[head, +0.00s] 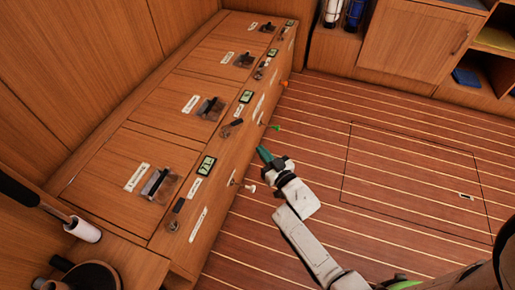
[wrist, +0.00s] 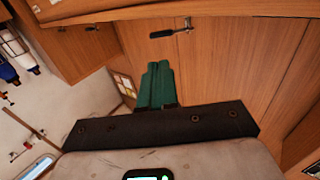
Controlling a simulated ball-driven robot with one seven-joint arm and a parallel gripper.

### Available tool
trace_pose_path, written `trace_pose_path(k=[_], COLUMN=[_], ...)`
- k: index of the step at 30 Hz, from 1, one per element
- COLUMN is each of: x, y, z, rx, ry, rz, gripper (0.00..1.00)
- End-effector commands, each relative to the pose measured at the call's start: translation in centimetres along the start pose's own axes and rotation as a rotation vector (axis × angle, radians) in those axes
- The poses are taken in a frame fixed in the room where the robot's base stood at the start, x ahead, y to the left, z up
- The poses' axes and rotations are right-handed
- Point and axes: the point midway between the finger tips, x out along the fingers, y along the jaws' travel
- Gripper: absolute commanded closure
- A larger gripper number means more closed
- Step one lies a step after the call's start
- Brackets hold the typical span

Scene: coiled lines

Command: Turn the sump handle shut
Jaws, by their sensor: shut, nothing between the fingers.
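Small handles stand out from the front face of the wooden bench in the head view: a white one (head: 242,184), a green one (head: 275,127) and an orange one (head: 285,83). Their labels are too small to read, so I cannot tell which is the sump handle. My gripper (head: 263,153) has green fingers, shut and empty. It is beside the bench front, between the white and green handles in the picture, apparently touching neither. In the wrist view, the shut fingers (wrist: 158,82) point toward wood panels with a dark lever (wrist: 170,32) on a metal fitting.
The striped floor (head: 400,145) to the right is clear, with a flush hatch outline. Cabinets (head: 410,40) and blue and white bottles (head: 352,14) stand at the back.

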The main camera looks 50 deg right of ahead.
Motion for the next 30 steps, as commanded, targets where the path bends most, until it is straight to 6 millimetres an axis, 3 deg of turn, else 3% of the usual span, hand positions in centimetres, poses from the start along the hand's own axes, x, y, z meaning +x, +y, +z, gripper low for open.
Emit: trace_pose_path(k=[15, 21, 30], x=[9.8, 11.8, 12.3], y=[0.1, 0.1, 0.1], z=[0.5, 0.2, 0.1], rx=[0.003, 0.003, 0.004], ry=[0.000, -0.001, -0.003], rz=[0.001, 0.001, 0.002], gripper=[1.00, 1.00, 1.00])
